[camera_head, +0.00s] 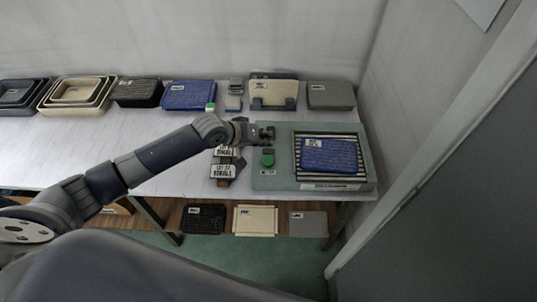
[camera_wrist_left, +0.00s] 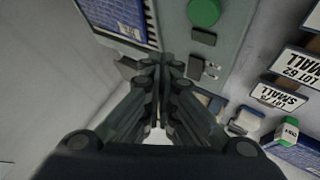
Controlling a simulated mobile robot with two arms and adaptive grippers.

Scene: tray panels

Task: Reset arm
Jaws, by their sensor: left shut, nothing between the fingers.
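My left gripper (camera_head: 268,131) reaches in from the left over the table, above the left edge of a grey-green panel (camera_head: 283,170). In the left wrist view my left gripper (camera_wrist_left: 163,62) has its fingers together, with nothing between them. A blue tray (camera_head: 329,155) lies on the striped area of the panel, right of the gripper; its corner shows in the left wrist view (camera_wrist_left: 113,12). A green button (camera_head: 267,160) is on the panel just below the gripper. My right gripper is not in view.
Several trays stand along the back of the table, including a blue one (camera_head: 188,95) and a grey one (camera_head: 331,96). Labelled blocks (camera_head: 223,171) lie left of the panel. More trays, one cream (camera_head: 255,221), sit on the lower shelf. The table's left front is clear. A wall stands at right.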

